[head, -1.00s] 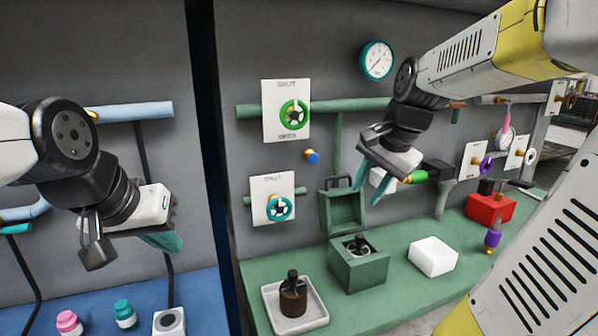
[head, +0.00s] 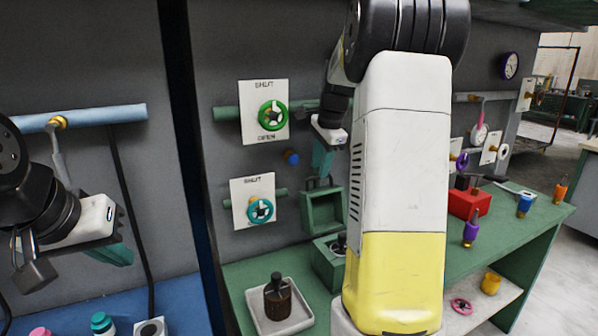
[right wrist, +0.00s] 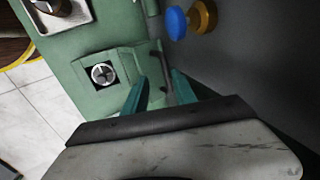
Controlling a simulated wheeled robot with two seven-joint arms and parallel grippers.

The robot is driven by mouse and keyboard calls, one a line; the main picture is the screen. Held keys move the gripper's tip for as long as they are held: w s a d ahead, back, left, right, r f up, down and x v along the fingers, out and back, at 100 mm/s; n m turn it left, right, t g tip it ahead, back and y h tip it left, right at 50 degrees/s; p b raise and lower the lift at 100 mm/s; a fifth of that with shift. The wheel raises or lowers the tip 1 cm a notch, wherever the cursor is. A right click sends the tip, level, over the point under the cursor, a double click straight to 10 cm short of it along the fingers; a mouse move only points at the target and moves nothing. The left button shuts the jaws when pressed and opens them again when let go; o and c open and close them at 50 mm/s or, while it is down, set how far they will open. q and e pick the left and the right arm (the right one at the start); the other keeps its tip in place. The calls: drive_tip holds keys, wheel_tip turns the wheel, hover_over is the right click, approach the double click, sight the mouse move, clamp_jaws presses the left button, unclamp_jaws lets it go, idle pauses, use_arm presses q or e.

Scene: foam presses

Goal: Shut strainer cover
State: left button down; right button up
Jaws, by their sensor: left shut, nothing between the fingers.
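The strainer is a green box (head: 327,268) on the green bench, partly hidden behind my right arm in the head view. Its green cover (head: 309,212) stands open and upright at the box's back, with a dark handle on its top edge. My right gripper (head: 322,160) points down just above that handle. In the right wrist view its teal fingers (right wrist: 160,92) are apart, with the dark handle (right wrist: 164,70) showing between them; I cannot tell whether they touch it. The box's square opening (right wrist: 102,74) shows a round metallic part inside. My left gripper (head: 118,254) is shut and empty at far left.
A white tray (head: 303,315) holding a brown basket (head: 277,302) stands left of the box. Valve wheels, green (head: 272,115) and teal (head: 260,211), and a blue knob (head: 291,157) are on the wall beside the cover. A red box (head: 468,204) stands further right.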

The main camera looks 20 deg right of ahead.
sight(317, 190)
drive_tip(key=shift+w+a+f, duration=0.1)
drive_tip(key=shift+w+f, duration=0.9)
drive_tip(key=shift+f, duration=0.45)
clamp_jaws()
idle(0.4)
